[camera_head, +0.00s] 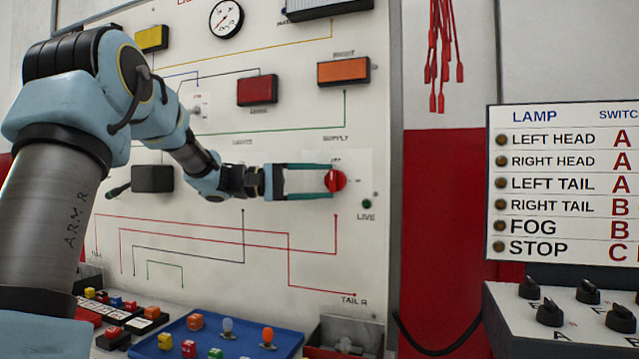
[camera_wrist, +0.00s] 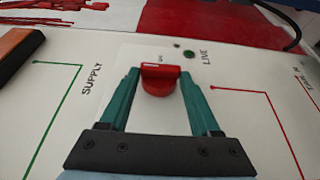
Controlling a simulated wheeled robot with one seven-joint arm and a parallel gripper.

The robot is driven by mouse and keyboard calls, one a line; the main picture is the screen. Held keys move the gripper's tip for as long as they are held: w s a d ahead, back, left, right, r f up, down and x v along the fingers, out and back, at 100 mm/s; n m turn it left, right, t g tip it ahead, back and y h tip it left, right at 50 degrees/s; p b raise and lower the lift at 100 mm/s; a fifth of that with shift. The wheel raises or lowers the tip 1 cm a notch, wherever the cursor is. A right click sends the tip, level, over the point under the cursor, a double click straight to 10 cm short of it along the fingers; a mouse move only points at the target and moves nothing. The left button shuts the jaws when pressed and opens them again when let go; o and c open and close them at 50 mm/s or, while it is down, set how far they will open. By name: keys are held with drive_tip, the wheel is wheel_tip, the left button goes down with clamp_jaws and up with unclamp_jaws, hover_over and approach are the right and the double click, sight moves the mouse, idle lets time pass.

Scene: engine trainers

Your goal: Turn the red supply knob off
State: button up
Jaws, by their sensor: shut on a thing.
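The red supply knob (camera_head: 336,180) is mounted on the white trainer board (camera_head: 240,270), below the SUPPLY label, and it also shows in the wrist view (camera_wrist: 158,80). My gripper (camera_head: 332,181) reaches it from the left, with its two teal fingers above and below the knob in the head view. In the wrist view my gripper (camera_wrist: 159,77) has a finger on each side of the knob and is shut on it. The knob's exact pointer direction is hard to tell. A dark green LIVE lamp (camera_head: 367,204) sits just below right of the knob and appears unlit.
An orange lamp block (camera_head: 343,71) and a red one (camera_head: 257,90) stand out from the board above my gripper. A black lever box (camera_head: 152,179) is to the left. A blue tray (camera_head: 180,325) with small parts lies below. A switch box (camera_head: 560,315) stands at right.

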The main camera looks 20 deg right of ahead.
drive_tip(key=o, duration=1.4)
drive_tip(key=shift+a, duration=0.1)
drive_tip(key=b+v, duration=0.1)
drive_tip(key=v, duration=0.9)
drive_tip(key=shift+w+a, duration=0.2)
drive_tip(key=shift+a, duration=0.1)
